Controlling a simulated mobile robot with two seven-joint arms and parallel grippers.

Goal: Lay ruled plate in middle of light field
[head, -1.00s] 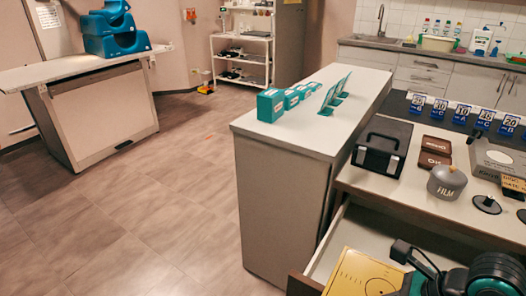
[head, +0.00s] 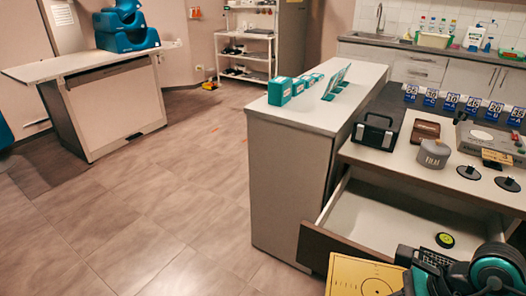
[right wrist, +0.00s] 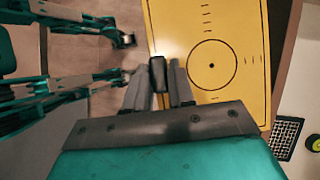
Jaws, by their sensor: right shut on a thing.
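The ruled plate is a flat yellow board (head: 345,276) with a black circle, a centre dot and ruled marks. It is at the bottom of the head view, in front of the open drawer. It also shows in the right wrist view (right wrist: 200,25). In the head view the right arm's teal and black parts cover the plate's right side. I cannot make out a light field.
The open drawer (head: 370,215) holds a green and black round thing (head: 445,240). A counter with teal boxes (head: 280,91) stands beside it. A bench with a padded-support stack (head: 122,28) stands at the far left. The floor between (head: 170,190) is clear.

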